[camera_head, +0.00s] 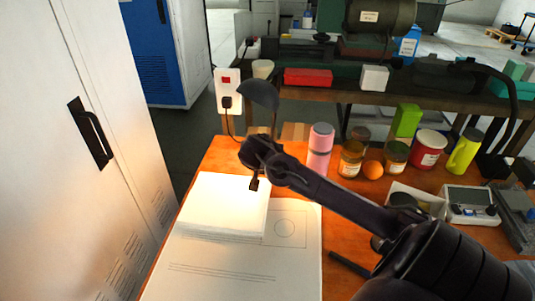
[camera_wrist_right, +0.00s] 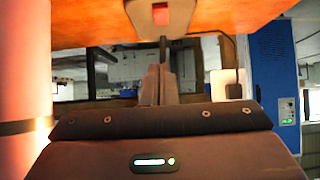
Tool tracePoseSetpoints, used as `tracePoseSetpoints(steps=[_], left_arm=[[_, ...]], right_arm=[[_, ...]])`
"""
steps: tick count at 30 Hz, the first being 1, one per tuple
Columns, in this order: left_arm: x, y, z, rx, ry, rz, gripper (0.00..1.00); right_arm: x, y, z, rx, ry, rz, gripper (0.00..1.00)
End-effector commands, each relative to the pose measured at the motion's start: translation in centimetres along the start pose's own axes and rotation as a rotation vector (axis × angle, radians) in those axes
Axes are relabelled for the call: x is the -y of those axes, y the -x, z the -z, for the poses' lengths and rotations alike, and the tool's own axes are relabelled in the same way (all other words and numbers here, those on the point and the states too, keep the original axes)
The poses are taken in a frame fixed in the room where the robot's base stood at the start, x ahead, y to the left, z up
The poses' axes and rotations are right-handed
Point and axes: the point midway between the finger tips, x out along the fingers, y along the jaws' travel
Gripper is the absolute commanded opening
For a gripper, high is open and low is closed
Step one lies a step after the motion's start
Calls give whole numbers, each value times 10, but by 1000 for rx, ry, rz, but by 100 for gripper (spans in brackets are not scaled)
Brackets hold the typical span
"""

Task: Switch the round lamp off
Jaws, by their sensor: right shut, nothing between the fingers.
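The round lamp (camera_head: 258,95) has a dark domed shade on a thin post at the back of the orange bench, left of centre in the head view. A bright patch on the paper in front shows it is lit. My right arm (camera_head: 335,198) reaches across the bench, its end in front of the lamp's lower part, hiding the foot. In the right wrist view, which looks upside down, my right gripper (camera_wrist_right: 158,72) is shut and empty. A white block with a red rocker (camera_wrist_right: 162,14) lies just beyond the fingertips, apart from them as far as I can tell. My left gripper is out of view.
A pink bottle (camera_head: 320,148) stands close right of the arm's end. Several jars and an orange ball (camera_head: 373,169) stand further right. A wall socket (camera_head: 228,92) with a red switch and black plug is behind the bench. Paper sheets (camera_head: 300,262) cover the front.

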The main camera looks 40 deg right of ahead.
Motion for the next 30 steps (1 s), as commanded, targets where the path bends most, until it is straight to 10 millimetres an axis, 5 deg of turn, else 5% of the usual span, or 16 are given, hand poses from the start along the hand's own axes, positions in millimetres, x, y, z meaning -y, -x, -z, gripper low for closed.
tracePoseSetpoints(steps=[6,12,30], left_arm=[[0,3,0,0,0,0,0],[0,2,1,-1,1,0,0],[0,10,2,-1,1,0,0]], right_arm=[[0,-46,1,0,-1,-2,0],[0,-64,-21,0,1,0,0],[0,-70,-25,13,-3,0,0]])
